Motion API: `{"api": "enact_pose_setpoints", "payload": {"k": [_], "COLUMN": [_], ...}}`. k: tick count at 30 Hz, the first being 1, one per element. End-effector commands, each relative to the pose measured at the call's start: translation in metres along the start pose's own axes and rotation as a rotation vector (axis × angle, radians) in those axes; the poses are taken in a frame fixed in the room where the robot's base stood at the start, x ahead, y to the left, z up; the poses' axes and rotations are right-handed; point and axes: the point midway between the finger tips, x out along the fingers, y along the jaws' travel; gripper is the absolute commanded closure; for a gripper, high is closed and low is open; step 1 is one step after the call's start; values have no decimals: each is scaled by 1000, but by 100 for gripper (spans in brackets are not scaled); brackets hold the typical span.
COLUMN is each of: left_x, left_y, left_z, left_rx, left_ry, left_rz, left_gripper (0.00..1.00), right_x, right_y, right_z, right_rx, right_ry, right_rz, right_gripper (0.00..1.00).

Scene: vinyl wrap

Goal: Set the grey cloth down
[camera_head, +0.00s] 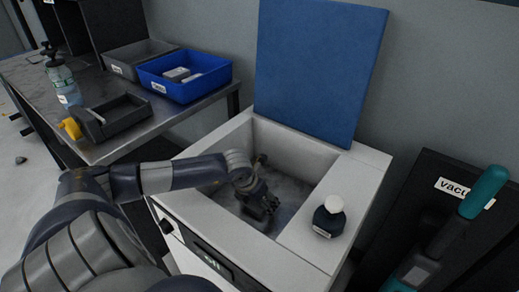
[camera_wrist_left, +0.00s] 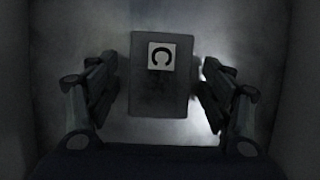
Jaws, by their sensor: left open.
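My left gripper (camera_head: 264,207) reaches down into an open white chest (camera_head: 365,178) with a raised blue lid (camera_head: 318,68). In the left wrist view, its two fingers stand apart, one on each side of a dark grey rectangle (camera_wrist_left: 160,98) with a white label. This rectangle may be the grey cloth, folded; it is too dark to tell. It lies on the chest floor below the fingers, with visible gaps to both, so the gripper is open. In the head view the rectangle cannot be made out. My right gripper is not in view.
The chest walls surround my left gripper closely. A dark round jar with a white knob (camera_head: 330,216) stands on the chest's right ledge. At left, a metal table (camera_head: 175,122) holds a blue bin (camera_head: 185,76), a grey bin, a dark tray and a bottle. A vacuum with a teal handle is at right.

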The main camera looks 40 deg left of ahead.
Motion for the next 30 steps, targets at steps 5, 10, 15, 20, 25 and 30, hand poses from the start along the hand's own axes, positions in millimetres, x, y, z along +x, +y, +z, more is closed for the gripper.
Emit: {"api": "enact_pose_setpoints", "payload": {"k": [5,10,15,20,25,30], "left_x": [-26,-65,-96,-111,-120,-121], "left_y": [1,1,1,2,0,0], "left_z": [1,1,0,0,0,0], "left_rx": [3,5,5,2,0,0], "left_ry": [-2,0,1,0,1,0], "left_rz": [3,4,4,3,0,0], "left_gripper": [26,26,26,26,26,26], "right_x": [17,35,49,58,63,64], "right_y": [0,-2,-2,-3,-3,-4], "right_z": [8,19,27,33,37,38], "right_rx": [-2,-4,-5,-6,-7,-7], "right_ry": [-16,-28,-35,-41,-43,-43], "right_rz": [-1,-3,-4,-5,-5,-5], "right_gripper": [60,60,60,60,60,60]}}
